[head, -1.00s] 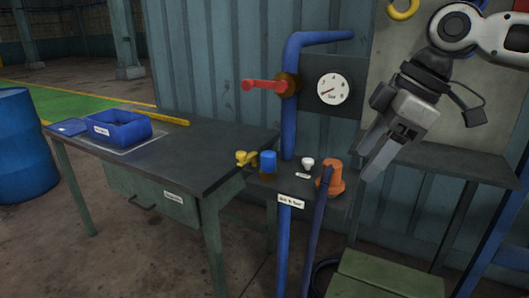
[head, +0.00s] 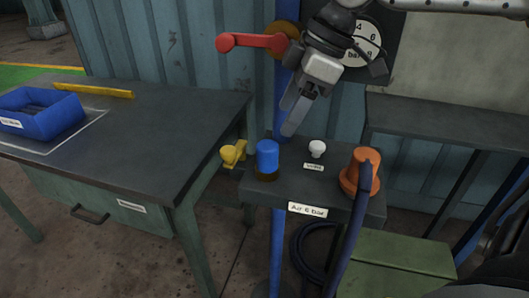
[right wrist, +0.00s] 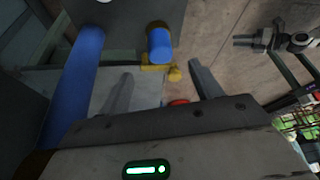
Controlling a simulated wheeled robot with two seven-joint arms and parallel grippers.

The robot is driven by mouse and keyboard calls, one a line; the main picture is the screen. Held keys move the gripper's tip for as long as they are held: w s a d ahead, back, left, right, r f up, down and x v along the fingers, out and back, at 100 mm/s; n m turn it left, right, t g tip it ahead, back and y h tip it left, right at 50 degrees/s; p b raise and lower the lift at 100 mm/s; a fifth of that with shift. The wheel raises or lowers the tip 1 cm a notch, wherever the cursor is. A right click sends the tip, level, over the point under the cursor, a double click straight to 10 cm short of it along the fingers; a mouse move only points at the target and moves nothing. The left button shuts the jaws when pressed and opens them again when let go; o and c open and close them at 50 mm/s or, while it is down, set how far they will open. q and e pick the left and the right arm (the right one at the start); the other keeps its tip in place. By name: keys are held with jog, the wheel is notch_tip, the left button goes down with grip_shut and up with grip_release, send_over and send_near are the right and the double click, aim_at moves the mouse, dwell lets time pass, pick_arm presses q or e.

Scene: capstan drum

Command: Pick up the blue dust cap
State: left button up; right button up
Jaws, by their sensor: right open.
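The blue dust cap (head: 267,155) is a short upright cylinder on a brass-coloured base, at the left part of a small dark shelf (head: 325,200). My right gripper (head: 294,115) is above and slightly right of the cap in the head view, in front of the blue pipe. It is open and empty, apart from the cap. In the right wrist view the cap (right wrist: 159,44) shows beyond the gap between the two spread fingers (right wrist: 160,76). My left gripper is not in view.
A yellow valve handle (head: 233,153) is close left of the cap. A white knob (head: 317,149) and an orange fitting with a hose (head: 358,172) stand to its right. A red lever (head: 255,42) and a gauge are above. A workbench with a blue bin (head: 45,115) is at left.

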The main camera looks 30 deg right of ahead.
aim_at(272, 144)
jog(key=b+x, duration=0.1)
jog(key=x, duration=0.9)
jog(key=shift+d+f+b, duration=0.1)
jog(key=shift+b, duration=0.25)
jog(key=c, duration=1)
